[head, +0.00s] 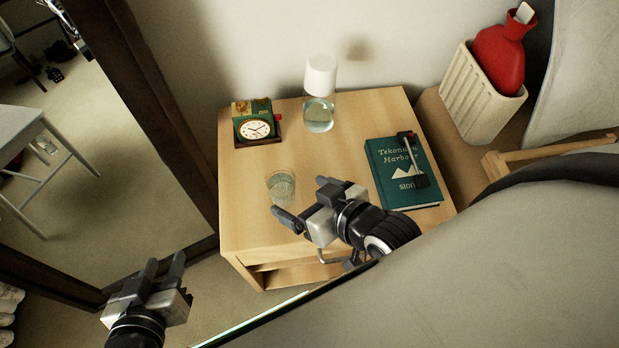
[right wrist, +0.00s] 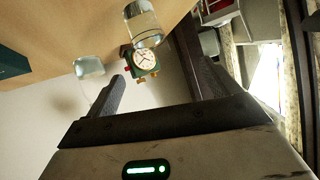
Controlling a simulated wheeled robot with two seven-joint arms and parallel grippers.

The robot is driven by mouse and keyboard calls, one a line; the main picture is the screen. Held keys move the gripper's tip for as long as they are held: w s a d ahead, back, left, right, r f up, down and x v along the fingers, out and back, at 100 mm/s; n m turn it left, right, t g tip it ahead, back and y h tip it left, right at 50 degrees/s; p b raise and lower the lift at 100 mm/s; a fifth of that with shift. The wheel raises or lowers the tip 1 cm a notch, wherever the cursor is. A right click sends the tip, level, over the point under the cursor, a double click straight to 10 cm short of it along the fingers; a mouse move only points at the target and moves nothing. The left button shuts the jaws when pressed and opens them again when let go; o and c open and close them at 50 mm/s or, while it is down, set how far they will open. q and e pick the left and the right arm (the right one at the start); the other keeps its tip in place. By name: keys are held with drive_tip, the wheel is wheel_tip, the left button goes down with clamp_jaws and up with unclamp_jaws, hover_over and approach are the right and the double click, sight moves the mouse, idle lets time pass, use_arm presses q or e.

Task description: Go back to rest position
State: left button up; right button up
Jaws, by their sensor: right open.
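My right gripper (head: 298,197) is over the front of the wooden nightstand. It is open, with nothing between its fingers, which also show apart in the right wrist view (right wrist: 155,85). A clear glass (head: 282,187) stands on the nightstand just beyond the fingertips; it also shows in the right wrist view (right wrist: 144,25). I cannot tell how wide the gap is between glass and fingers. My left gripper (head: 165,261) is at the lower left, beside the nightstand over the floor. Its fingers are apart and empty.
The nightstand (head: 245,215) carries an alarm clock (head: 256,127), a water carafe with a white top (head: 320,85), and a green book (head: 390,165) with a dark object (head: 420,178) on it. A red hot-water bottle (head: 498,58) sits in a cream basket (head: 478,100). A dark-framed mirror (head: 175,120) stands left.

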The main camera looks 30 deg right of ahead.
idle(0.3)
use_arm(q)
drive_tip(key=shift+w+a+r+p, duration=0.15)
drive_tip(key=shift+r+p, duration=0.75)
drive_tip(key=shift+p, duration=0.35)
